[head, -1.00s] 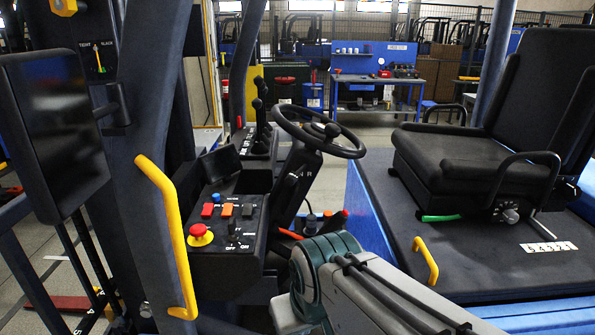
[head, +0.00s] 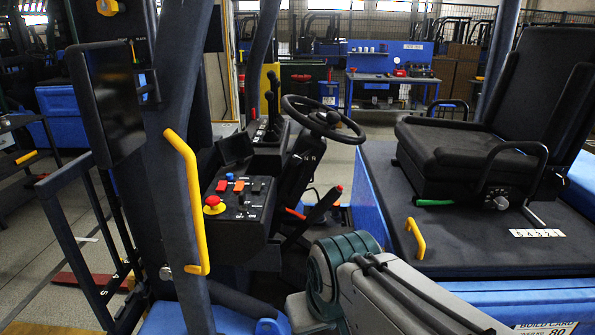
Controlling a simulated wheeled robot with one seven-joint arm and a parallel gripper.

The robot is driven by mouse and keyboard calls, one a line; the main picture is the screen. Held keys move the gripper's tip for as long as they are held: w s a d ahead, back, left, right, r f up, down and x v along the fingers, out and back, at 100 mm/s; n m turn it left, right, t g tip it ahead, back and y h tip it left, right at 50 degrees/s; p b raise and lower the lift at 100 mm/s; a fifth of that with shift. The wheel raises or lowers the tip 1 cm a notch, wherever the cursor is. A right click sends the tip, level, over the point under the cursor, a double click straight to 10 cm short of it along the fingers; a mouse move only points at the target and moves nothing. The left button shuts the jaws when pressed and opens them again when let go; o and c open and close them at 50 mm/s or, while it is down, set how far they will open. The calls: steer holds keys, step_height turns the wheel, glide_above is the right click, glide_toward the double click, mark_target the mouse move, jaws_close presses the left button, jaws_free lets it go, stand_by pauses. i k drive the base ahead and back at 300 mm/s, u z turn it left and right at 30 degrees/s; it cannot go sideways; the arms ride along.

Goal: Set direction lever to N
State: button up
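The direction lever is hard to make out. Small white letters, apparently including N and R, show on the dark steering column (head: 297,172), just under the steering wheel (head: 345,132). I cannot tell which letter the lever stands at. My arm's grey and dark green links enter at the bottom centre, in front of and below the column. My gripper is outside the picture, so its distance from the lever cannot be seen.
A control panel (head: 228,215) with a red stop button (head: 213,201) is left of the column. A yellow handle (head: 188,200) on the dark pillar and a monitor (head: 107,100) are further left. The black seat (head: 470,150) and a smaller yellow handle (head: 416,238) are at right.

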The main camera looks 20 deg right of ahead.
mark_target(296, 159)
steer(key=k, duration=0.1)
steer(key=z, duration=1)
steer(key=i, duration=0.6)
steer(key=u, duration=0.4)
